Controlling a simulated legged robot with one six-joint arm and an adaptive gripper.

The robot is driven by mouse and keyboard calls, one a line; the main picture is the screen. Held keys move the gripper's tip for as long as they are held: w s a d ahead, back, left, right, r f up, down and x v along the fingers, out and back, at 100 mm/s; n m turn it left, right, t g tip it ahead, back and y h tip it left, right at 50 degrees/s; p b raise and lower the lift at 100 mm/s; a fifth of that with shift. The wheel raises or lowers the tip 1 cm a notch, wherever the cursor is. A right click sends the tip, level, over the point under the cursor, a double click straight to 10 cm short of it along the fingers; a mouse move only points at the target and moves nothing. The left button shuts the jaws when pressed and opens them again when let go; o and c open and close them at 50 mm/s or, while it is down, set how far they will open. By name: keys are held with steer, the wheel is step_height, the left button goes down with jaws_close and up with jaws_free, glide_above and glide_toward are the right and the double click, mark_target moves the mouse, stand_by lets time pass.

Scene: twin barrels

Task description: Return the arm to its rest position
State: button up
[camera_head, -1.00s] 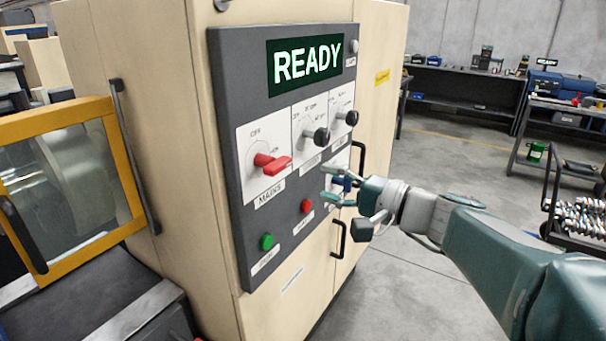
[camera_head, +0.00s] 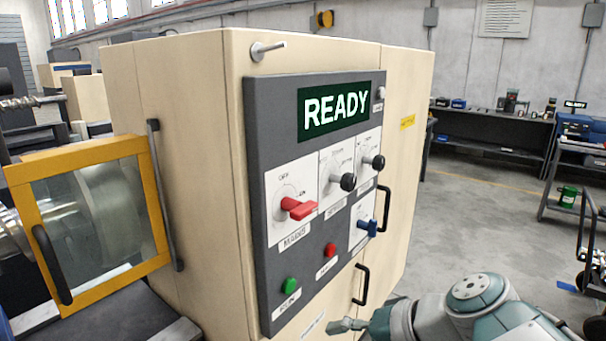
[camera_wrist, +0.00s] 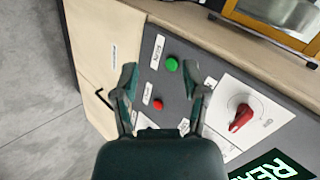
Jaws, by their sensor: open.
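My gripper (camera_head: 352,326) is low at the bottom of the head view, below and to the right of the control panel, partly cut off by the frame edge. In the wrist view, its two fingers (camera_wrist: 160,105) are spread apart with nothing between them. The grey control panel (camera_head: 262,200) is on the beige cabinet (camera_head: 190,120), with a lit READY display (camera_head: 336,112). It carries a red mains switch (camera_head: 299,208), two black-knobbed switches, a blue switch (camera_head: 367,227), a green button (camera_head: 289,285) and a red button (camera_head: 330,250). My gripper appears apart from the panel.
A yellow-framed machine door (camera_head: 75,147) stands to the left. Black door handles (camera_head: 362,285) project from the cabinet near my gripper. Open concrete floor (camera_head: 470,220) lies to the right, with shelving (camera_head: 490,130) behind and a cart at the right edge.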

steer(key=s+d+f+n+h, duration=0.3)
steer(key=s+d+f+h, duration=0.2)
steer(key=s+d+h, duration=0.2)
steer(key=shift+s+d+f+n+h, duration=0.3)
steer(key=shift+d+n+h, duration=0.1)
steer(key=shift+d+h, duration=0.5)
